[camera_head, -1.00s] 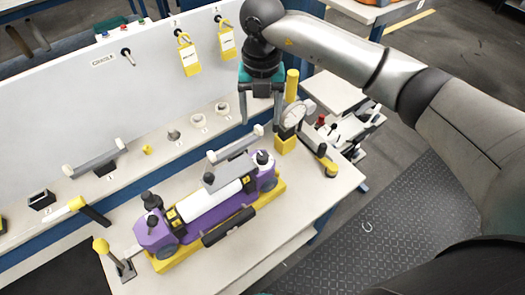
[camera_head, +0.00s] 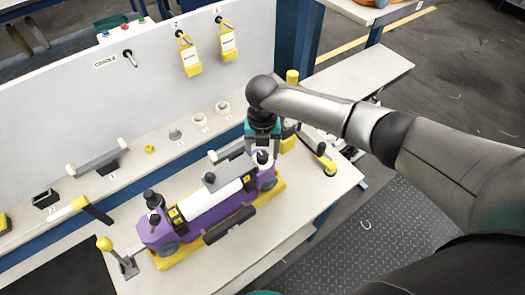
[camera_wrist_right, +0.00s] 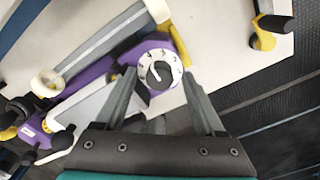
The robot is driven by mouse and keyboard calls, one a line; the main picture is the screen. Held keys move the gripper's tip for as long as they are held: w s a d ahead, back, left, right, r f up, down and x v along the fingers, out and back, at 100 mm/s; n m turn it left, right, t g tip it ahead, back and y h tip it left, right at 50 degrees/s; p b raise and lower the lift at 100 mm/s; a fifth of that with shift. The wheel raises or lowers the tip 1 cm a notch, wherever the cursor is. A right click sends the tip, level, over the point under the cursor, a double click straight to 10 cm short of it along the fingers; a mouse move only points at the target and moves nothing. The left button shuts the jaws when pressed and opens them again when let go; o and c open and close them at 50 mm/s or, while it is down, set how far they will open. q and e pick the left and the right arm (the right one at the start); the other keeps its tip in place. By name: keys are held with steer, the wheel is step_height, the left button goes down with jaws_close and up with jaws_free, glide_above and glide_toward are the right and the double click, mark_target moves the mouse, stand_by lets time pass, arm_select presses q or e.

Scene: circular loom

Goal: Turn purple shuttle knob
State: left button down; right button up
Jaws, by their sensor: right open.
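The purple shuttle (camera_head: 205,217) lies in a yellow cradle on the workbench, with a white roll along its middle. My right gripper (camera_head: 263,150) points down over that end. In the right wrist view, its two fingers (camera_wrist_right: 160,75) are apart, with the knob between and beyond them. Whether the fingers reach down to the knob's height I cannot tell. The left gripper is not in view.
A white panel (camera_head: 130,75) with yellow tags rises behind. The bench front (camera_head: 260,240) is clear.

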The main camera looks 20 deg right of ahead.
steer(key=shift+f, duration=0.2)
jaws_close()
stand_by(0.6)
